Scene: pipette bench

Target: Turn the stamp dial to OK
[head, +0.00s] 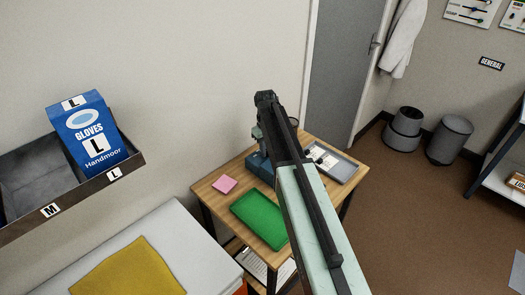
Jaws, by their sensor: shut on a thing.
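A dark blue stamp device (258,166) stands on the small wooden table, near its back edge. My arm reaches over the table from the lower right, and my gripper (258,133) is at the top of the device. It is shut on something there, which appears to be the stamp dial. My arm covers the right side of the device. The dial itself, its marks and the setting it points to are hidden or too small to tell.
A glove box (90,135) sits in a wall bin at left. Grey bins (450,140) stand on the floor.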

